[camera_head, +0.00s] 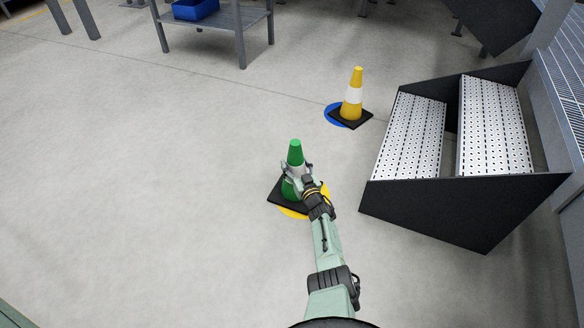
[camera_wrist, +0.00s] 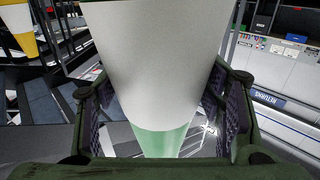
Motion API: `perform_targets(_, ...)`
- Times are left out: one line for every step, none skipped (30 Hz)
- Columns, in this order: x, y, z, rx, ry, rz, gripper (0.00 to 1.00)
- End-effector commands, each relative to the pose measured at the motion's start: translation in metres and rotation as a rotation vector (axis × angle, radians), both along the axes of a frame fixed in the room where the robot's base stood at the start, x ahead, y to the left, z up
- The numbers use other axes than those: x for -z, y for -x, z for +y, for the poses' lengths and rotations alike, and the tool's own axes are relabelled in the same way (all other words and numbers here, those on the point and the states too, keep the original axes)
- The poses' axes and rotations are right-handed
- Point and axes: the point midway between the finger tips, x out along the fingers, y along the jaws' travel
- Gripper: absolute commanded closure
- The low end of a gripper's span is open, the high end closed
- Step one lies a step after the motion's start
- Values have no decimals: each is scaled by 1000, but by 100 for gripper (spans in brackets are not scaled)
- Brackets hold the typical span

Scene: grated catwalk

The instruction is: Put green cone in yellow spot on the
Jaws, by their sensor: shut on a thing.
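The green cone (camera_head: 295,152) with a white band and a black square base stands upright in the head view. Its base overlaps the yellow spot (camera_head: 292,213), whose lower and right edges show past it. Whether the base touches the floor is hard to tell. My gripper (camera_head: 299,177) is shut around the cone at its white band. In the wrist view the white band (camera_wrist: 155,60) fills the space between my two fingers, with green below it.
A yellow cone (camera_head: 355,90) stands on a blue spot (camera_head: 333,115) farther back. Black-sided metal steps (camera_head: 470,205) stand close on the right. A table with a blue bin (camera_head: 195,9) is at the back. The floor to the left is clear.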

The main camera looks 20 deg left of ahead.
Motion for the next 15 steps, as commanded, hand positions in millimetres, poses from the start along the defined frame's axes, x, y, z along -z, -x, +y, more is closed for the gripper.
perform_targets(-1,0,0,-1,2,-3,99)
perform_targets(-1,0,0,-1,2,-3,99)
perform_targets(-1,0,0,-1,3,-3,99)
perform_targets(-1,0,0,-1,3,-3,99)
perform_targets(-1,0,0,-1,3,-3,99)
perform_targets(1,1,0,0,6,2,36)
perform_targets(1,1,0,0,5,1,34)
perform_targets(1,1,0,0,5,1,32)
perform_targets(1,1,0,0,5,1,29)
perform_targets(1,1,0,0,5,1,27)
perform_targets(1,1,0,0,5,1,25)
perform_targets(1,1,0,0,5,1,22)
perform_targets(1,1,0,0,5,1,20)
perform_targets(1,1,0,0,5,1,18)
perform_targets(1,1,0,0,4,0,18)
